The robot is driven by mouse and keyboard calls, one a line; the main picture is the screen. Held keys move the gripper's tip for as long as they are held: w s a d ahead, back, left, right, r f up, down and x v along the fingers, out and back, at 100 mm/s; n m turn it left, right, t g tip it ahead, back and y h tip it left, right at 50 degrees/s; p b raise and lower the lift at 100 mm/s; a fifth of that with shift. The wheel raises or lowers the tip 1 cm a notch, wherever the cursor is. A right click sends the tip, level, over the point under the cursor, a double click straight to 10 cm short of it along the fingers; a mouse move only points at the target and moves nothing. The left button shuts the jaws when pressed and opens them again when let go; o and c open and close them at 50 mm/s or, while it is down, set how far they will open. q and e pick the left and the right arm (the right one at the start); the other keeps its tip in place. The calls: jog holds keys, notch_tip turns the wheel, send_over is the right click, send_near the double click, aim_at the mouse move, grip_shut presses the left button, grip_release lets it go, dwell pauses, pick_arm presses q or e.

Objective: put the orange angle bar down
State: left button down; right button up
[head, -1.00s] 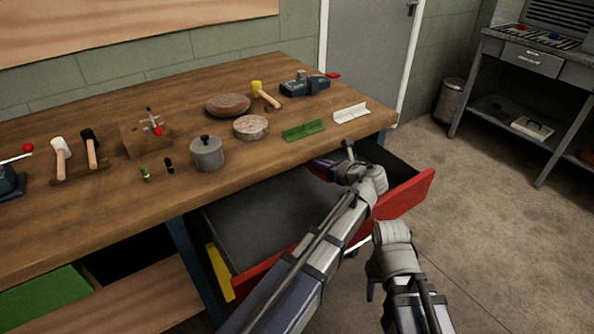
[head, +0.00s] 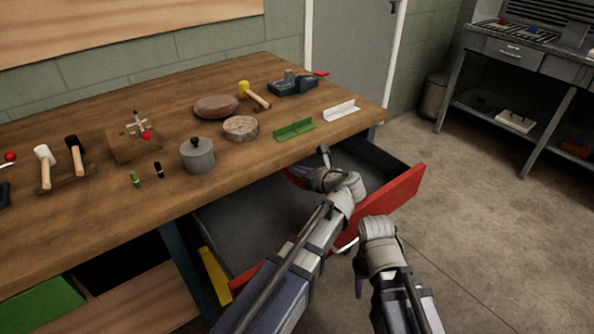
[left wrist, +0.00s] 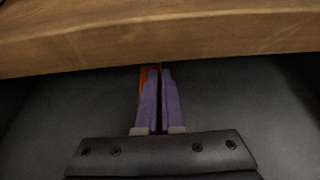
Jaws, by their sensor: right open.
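My left gripper (head: 298,173) reaches into the open drawer under the bench's front edge. In the left wrist view its two purple fingers (left wrist: 159,100) are close together over the dark drawer floor. The orange angle bar (left wrist: 146,76) shows as a narrow orange strip at the fingertips, along the left finger; most of it is hidden by the fingers. Its contact with the drawer floor cannot be seen. My right gripper (head: 358,285) is open and empty, low in front of the drawer.
The drawer (head: 240,218) has a red front (head: 388,200) and a grey floor with free room. The wooden bench top (head: 215,150) overhangs it. A green angle bar (head: 294,129) and a white one (head: 341,111) lie near the bench edge. A lidded pot (head: 198,155) stands farther left.

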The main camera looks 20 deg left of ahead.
pick_arm(q)
jog(key=shift+f+b, duration=0.35)
jog(key=shift+f, duration=0.15)
jog(key=c, duration=1.1)
grip_release()
jog(key=shift+o, duration=0.2)
jog(key=shift+r, duration=0.2)
